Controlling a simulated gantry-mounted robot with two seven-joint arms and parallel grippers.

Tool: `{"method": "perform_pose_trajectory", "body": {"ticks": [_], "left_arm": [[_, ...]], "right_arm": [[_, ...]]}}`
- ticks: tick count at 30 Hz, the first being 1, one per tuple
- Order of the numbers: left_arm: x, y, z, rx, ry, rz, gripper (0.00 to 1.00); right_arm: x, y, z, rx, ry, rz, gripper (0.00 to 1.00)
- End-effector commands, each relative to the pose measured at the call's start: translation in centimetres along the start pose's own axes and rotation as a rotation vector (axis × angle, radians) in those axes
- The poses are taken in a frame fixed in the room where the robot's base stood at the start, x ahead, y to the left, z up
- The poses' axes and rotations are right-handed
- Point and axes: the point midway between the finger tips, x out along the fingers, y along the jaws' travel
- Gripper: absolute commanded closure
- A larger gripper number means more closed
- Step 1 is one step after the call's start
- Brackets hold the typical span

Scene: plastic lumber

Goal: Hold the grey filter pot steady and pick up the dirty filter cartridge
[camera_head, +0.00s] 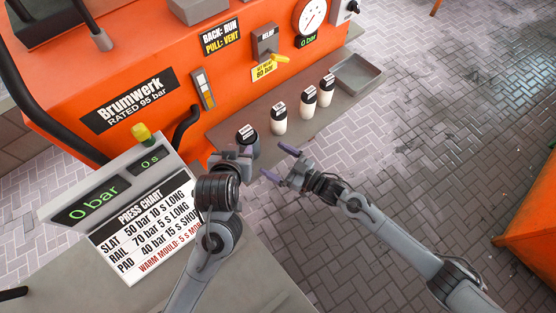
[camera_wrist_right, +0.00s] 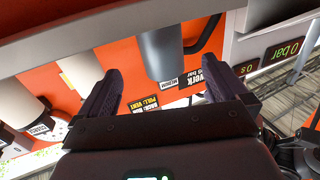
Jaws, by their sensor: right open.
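The grey filter pot (camera_head: 249,143) stands on the grey shelf of the orange press, with a white label on its dark top. In the right wrist view a grey cylinder (camera_wrist_right: 165,50), apparently this pot, shows upside down. My left gripper (camera_head: 238,157) is at the pot's near side; its fingers are mostly hidden, so I cannot tell their opening or contact. My right gripper (camera_head: 280,163) is open and empty, right of the pot and apart from it. The right wrist view shows its two dark fingers (camera_wrist_right: 161,80) spread. I cannot tell which cartridge is the dirty one.
Three white cylinders with dark labelled tops (camera_head: 279,118) stand in a row right of the pot. A grey tray (camera_head: 358,76) lies at the shelf's far end. A press chart panel (camera_head: 140,215) is at left.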

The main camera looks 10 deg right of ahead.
Motion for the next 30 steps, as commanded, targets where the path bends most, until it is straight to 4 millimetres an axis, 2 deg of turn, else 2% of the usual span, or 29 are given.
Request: {"method": "perform_pose_trajectory", "body": {"ticks": [5, 18, 24, 30], "left_arm": [[0.0, 0.0, 0.0, 0.000, 0.000, 0.000, 0.57], [0.0, 0.0, 0.0, 0.000, 0.000, 0.000, 0.57], [0.0, 0.0, 0.0, 0.000, 0.000, 0.000, 0.57], [0.0, 0.0, 0.0, 0.000, 0.000, 0.000, 0.57]], "right_arm": [[1.8, 0.0, -0.1, 0.000, 0.007, -0.006, 0.00], [8.3, 0.0, -0.2, -0.001, 0.006, -0.004, 0.00], [9.9, 0.0, -0.1, -0.001, 0.004, -0.004, 0.00], [10.4, 0.0, -0.1, -0.001, 0.004, -0.004, 0.00]]}}
